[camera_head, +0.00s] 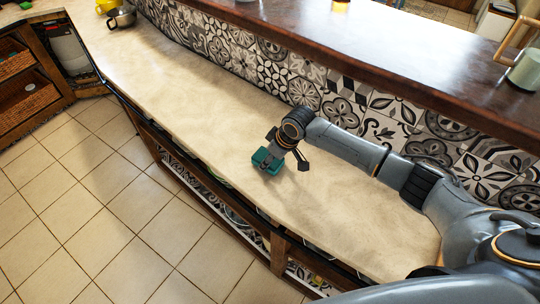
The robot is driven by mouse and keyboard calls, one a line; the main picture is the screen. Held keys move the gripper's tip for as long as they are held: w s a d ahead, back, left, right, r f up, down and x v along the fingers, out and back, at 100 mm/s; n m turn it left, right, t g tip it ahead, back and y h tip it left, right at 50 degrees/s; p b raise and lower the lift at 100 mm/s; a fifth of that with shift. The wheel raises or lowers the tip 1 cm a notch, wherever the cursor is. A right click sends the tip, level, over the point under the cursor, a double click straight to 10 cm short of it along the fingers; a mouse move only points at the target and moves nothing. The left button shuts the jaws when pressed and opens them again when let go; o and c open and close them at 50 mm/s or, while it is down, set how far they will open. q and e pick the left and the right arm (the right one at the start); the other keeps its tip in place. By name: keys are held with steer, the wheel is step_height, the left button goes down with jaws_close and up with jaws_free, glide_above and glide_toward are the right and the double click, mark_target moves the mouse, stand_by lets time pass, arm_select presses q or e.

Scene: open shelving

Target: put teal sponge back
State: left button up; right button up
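The teal sponge (258,157) is a small block on the beige counter, near its front edge at the middle of the view. My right gripper (286,161) hangs over it, on an arm that comes in from the right. Its fingers are spread: one crosses in front of the sponge and hides part of it, the other stands apart to the right. The gripper is open. I cannot tell whether a finger touches the sponge. My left gripper is not in view.
The beige counter (190,100) is clear to the left, with a metal pot (122,18) and a yellow item (106,5) at its far end. A raised dark wood ledge (400,55) runs behind, above patterned tiles. Open shelving (278,254) lies below the counter's front edge.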

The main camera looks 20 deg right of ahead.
steer(key=shift+f, duration=0.2)
steer(key=o, duration=1)
steer(key=shift+r, duration=0.15)
steer(key=b+v, duration=0.1)
steer(key=v, duration=1.1)
steer(key=shift+b, duration=0.3)
